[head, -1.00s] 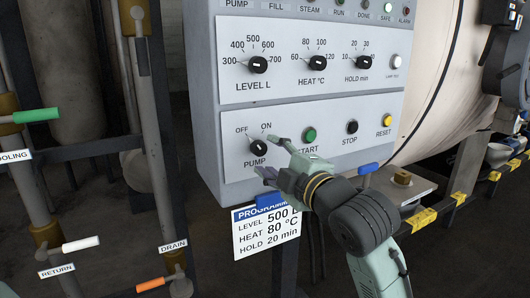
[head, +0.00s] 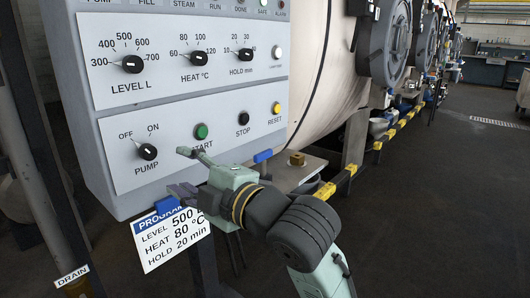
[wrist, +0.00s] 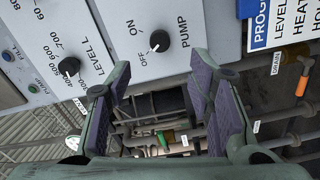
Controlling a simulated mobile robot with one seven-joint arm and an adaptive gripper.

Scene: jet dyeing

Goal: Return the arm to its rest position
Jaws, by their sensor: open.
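My gripper (head: 178,172) is open and empty in the head view, in front of the lower right of the control panel (head: 180,97). Its fingers point left, to the right of the PUMP knob (head: 147,152) and apart from it. The knob's white mark points toward OFF. In the wrist view, my gripper (wrist: 158,78) has its two purple-padded fingers spread with nothing between them. The PUMP knob (wrist: 160,40) shows beyond the gap. My arm reaches in from the lower right of the head view.
The programme card (head: 172,238) hangs below the panel, close under my gripper. The large vessel (head: 335,75) stands behind. Open dark floor (head: 450,200) lies at right.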

